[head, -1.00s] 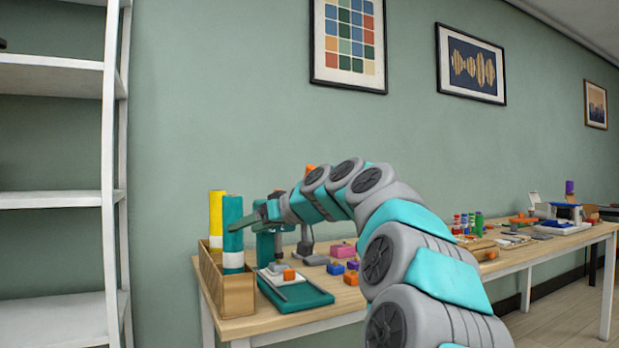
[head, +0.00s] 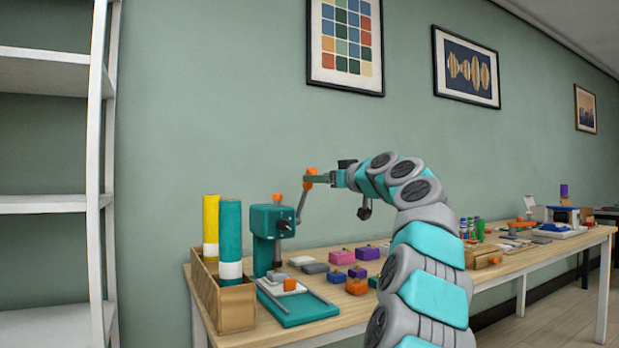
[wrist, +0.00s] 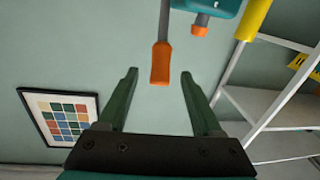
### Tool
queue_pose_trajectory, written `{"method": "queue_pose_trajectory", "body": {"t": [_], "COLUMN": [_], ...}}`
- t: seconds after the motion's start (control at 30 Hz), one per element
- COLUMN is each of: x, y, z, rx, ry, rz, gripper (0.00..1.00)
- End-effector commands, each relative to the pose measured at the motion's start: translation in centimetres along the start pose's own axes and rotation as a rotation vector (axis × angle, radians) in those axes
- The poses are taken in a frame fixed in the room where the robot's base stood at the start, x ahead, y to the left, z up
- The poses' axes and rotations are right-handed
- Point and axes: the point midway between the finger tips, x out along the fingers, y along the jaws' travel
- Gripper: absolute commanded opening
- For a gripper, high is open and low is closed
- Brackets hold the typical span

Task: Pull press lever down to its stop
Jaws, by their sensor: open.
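The teal press (head: 265,250) stands at the left end of the workbench. Its grey lever (head: 301,207) points up and slightly right, ending in an orange handle (head: 309,177). My gripper (head: 318,178) is at handle height, reaching in from the right. In the wrist view my gripper (wrist: 159,74) is open, with a dark green finger on each side. The orange handle (wrist: 160,65) lies between the fingertips, with a gap to both. Part of the press head (wrist: 213,6) shows at the top of that view.
A teal tray (head: 300,310) lies before the press. A wooden box (head: 237,305) with yellow and teal rolls stands left of it. Small purple, pink and orange blocks (head: 358,272) lie on the workbench (head: 350,308) to the right. White shelving (head: 45,204) stands at far left.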

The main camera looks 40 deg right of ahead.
Motion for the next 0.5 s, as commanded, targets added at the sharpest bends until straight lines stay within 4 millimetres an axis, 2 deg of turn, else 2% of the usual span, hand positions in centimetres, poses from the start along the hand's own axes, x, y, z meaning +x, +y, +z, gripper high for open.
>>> {"method": "queue_pose_trajectory", "body": {"t": [0.2, 0.5], "x": [3.0, 4.7], "y": [0.1, -0.1], "z": [0.1, 0.1], "rx": [0.000, -0.001], "ry": [-0.005, -0.002], "rz": [0.000, -0.001], "gripper": [0.67, 0.67]}}
